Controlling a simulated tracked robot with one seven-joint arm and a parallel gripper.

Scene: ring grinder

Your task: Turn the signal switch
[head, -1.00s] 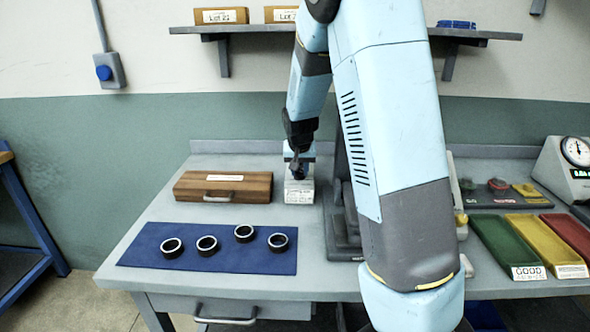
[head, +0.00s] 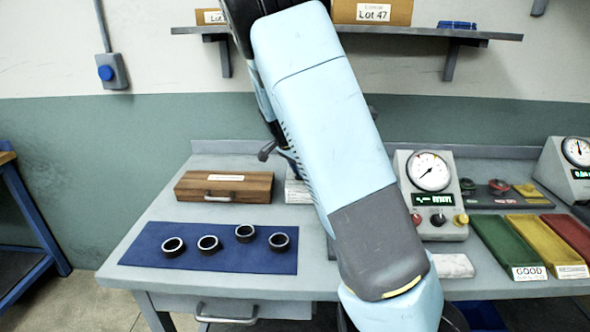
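I cannot tell for sure which part is the signal switch. A small instrument with a white dial (head: 429,172) stands right of my arm, with a red, a black (head: 438,220) and a yellow knob along its lower front. A grey wall box with a blue round button (head: 106,73) hangs at the upper left. A pale labelled block (head: 297,191) stands behind the arm, partly covered. A short dark lever-like part (head: 267,151) juts out left of my arm above it; what it belongs to is unclear. My gripper is hidden behind my arm.
A blue mat (head: 140,258) holds several dark rings. A wooden box (head: 223,187) lies behind it. Green, yellow and red trays (head: 508,247) and a second gauge (head: 570,168) are at the right. A shelf (head: 490,36) with boxes runs above.

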